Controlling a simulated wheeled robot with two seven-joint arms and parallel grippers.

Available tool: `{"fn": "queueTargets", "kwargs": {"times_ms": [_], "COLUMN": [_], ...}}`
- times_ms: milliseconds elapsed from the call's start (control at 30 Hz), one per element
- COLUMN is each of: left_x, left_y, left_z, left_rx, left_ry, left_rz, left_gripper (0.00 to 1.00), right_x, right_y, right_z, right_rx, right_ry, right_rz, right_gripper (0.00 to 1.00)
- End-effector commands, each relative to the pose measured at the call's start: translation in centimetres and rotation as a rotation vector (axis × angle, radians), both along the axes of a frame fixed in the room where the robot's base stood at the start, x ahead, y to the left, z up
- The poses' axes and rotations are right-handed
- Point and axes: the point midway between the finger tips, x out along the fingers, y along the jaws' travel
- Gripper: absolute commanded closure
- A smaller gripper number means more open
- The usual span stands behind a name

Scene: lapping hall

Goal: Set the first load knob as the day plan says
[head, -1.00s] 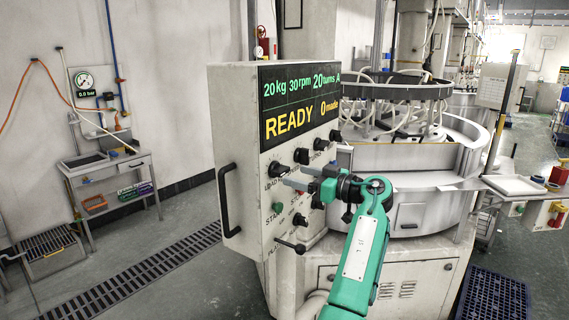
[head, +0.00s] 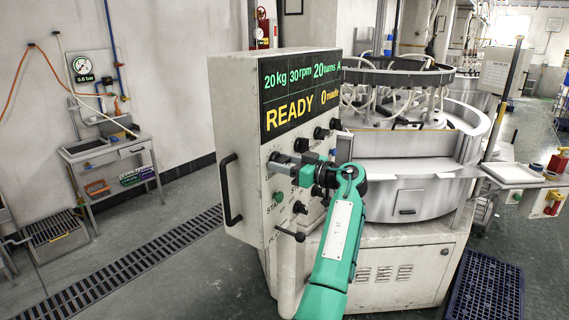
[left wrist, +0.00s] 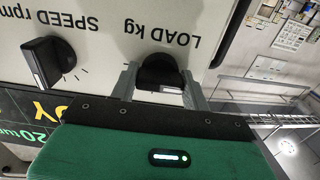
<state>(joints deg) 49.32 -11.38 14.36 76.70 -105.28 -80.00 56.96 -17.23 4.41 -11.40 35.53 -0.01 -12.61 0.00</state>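The load knob (left wrist: 160,70) is black with a white pointer edge, under the upside-down label "LOAD kg" in the left wrist view. My left gripper (left wrist: 160,85) has one finger on each side of it; the fingers look apart, with little room beside the knob, and contact is unclear. In the head view my left gripper (head: 283,165) is at the left knob of the panel's upper row and mostly hides it. The panel display (head: 300,94) reads 20 kg, 30 rpm, 20 turns A, READY, 0 made. My right gripper is not in view.
The speed knob (left wrist: 50,62) is beside the load knob. More knobs and buttons sit below and to the right on the cabinet (head: 238,130), which has a black handle (head: 229,190). The round lapping machine (head: 410,190) stands behind. A side table (head: 95,152) stands left.

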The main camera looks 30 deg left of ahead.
Motion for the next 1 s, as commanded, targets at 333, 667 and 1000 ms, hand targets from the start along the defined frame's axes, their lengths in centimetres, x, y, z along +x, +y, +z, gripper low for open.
{"fn": "queueTargets", "kwargs": {"times_ms": [333, 667, 1000], "left_x": [0.0, 0.0, 0.0], "left_y": [0.0, 0.0, 0.0], "left_z": [-0.1, -0.2, 0.0], "left_rx": [0.0, -0.003, -0.011], "left_ry": [0.049, 0.276, 0.601], "left_rz": [0.001, 0.001, 0.001], "left_gripper": [0.76, 0.76, 0.76], "right_x": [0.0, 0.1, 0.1], "right_y": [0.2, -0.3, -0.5], "right_z": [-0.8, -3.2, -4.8], "right_rx": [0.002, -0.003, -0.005], "right_ry": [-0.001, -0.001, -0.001], "right_rz": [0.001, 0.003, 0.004], "right_gripper": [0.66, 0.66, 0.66]}}
